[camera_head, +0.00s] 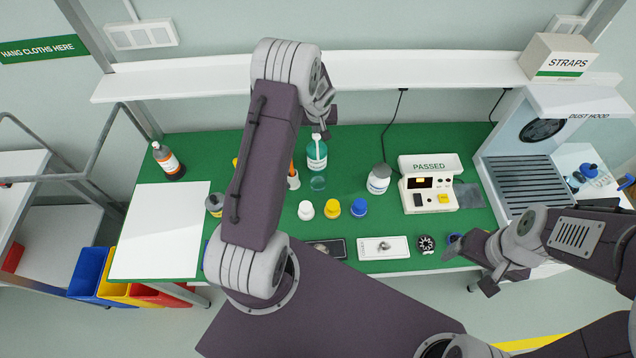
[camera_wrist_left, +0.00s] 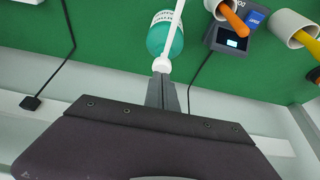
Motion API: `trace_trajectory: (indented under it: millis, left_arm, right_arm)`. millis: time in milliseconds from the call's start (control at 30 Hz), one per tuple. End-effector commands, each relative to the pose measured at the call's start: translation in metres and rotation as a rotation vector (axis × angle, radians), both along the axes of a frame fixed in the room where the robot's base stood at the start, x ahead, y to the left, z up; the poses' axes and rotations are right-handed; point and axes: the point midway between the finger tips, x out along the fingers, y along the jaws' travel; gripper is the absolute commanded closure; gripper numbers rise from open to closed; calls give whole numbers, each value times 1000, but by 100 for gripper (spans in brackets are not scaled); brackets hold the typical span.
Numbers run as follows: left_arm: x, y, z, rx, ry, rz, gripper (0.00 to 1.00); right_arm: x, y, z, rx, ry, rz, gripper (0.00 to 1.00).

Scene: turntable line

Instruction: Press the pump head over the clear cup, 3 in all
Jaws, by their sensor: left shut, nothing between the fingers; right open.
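The pump bottle (camera_head: 317,155), with teal liquid and a white pump head, stands upright on the green bench top. The clear cup (camera_head: 318,183) stands just in front of it, with a teal tint. My left gripper (camera_head: 327,127) is shut and empty right by the pump head. In the left wrist view, the shut fingertips (camera_wrist_left: 161,78) overlap the white pump head (camera_wrist_left: 162,65), with the teal bottle (camera_wrist_left: 160,38) beyond; I cannot tell whether they touch. The cup is not clear there. My right gripper (camera_head: 486,272) is open and empty at the bench's front right.
White, yellow and blue-capped jars (camera_head: 331,208) stand in front of the cup. A white jar (camera_head: 379,178) and a tester marked PASSED (camera_head: 428,190) are to the right. A shelf (camera_head: 400,70) runs behind. A white board (camera_head: 160,230) lies at the left.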

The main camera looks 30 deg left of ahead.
Motion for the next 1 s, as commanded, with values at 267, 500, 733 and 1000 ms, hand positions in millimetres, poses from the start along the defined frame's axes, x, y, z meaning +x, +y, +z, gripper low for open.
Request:
trace_trajectory:
  millis: [267, 500, 733, 1000]
  left_arm:
    - [0, 0, -11, 0, 0, 0, 100]
    - [0, 0, -19, -1, 1, 0, 100]
    - [-1, 0, -20, -1, 4, 0, 100]
    - [-2, 0, -12, -1, 5, 2, 100]
  right_arm:
    - [0, 0, -12, 0, 0, 0, 22]
    - [0, 0, -20, 0, 0, 0, 22]
    - [0, 0, -22, 0, 0, 0, 22]
    - [0, 0, -14, 0, 0, 0, 22]
